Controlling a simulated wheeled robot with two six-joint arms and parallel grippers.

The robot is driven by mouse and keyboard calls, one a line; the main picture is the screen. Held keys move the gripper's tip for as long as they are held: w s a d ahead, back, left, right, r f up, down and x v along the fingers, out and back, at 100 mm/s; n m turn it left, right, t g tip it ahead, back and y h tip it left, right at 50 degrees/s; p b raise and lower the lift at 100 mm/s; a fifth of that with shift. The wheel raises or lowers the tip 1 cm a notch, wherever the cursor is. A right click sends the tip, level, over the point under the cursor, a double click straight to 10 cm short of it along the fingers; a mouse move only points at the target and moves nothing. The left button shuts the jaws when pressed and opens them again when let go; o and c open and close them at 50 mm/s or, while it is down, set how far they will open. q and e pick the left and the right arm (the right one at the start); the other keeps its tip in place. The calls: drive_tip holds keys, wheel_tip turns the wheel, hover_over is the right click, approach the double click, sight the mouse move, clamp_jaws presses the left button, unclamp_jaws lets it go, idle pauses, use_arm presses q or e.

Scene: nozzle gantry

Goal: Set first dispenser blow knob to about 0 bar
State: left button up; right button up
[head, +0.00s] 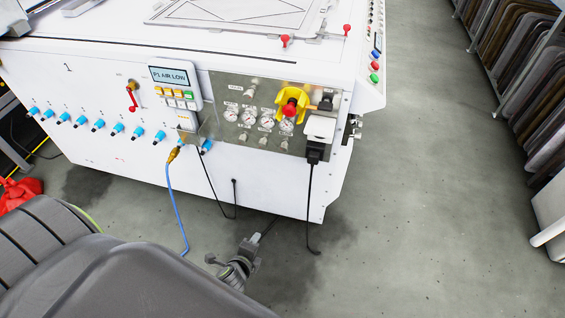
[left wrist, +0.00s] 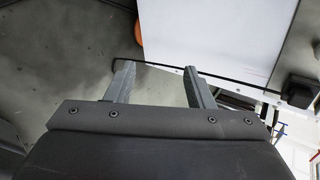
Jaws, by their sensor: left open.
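The steel pneumatic panel (head: 222,84) is on the front of the white machine in the head view. It carries several round gauges (head: 249,117) and small pale knobs (head: 243,138) below them. The labels and needles are too small to read, so I cannot tell which knob is the first dispenser blow knob or its pressure. My left gripper shows in the left wrist view (left wrist: 157,70), its two fingers apart with nothing between them. Behind it are grey floor, a white machine face and a black cable. My right gripper is not in view.
A display (head: 170,75) reads "P1 AIR LOW". A yellow-and-red switch (head: 291,106) and a black plug (head: 314,151) with a hanging cable are on the panel's right. A blue hose (head: 171,205) hangs left of it. The floor (head: 425,200) at right is open.

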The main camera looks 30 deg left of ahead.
use_arm(q)
drive_tip(key=w+r+m+t+b, duration=0.4)
drive_tip(key=w+r+m+b, duration=0.1)
drive_tip(key=w+r+m, duration=0.25)
drive_tip(key=m+t+y+b, duration=0.2)
drive_tip(key=m+t+b, duration=0.15)
drive_tip(key=m, duration=0.25)
approach(283, 150)
drive_tip(key=b+x, duration=0.1)
drive_tip(key=x, duration=0.7)
drive_tip(key=shift+w+f, duration=0.1)
drive_tip(key=shift+w, duration=0.05)
drive_tip(key=shift+w+a, duration=0.25)
drive_tip(key=shift+w, duration=0.35)
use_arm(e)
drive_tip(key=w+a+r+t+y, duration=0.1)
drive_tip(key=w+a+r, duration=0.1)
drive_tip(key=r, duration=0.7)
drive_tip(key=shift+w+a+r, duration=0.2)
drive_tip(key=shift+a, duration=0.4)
use_arm(q)
drive_tip(key=shift+c, duration=0.2)
drive_tip(key=c, duration=0.9)
drive_tip(key=shift+c, duration=0.2)
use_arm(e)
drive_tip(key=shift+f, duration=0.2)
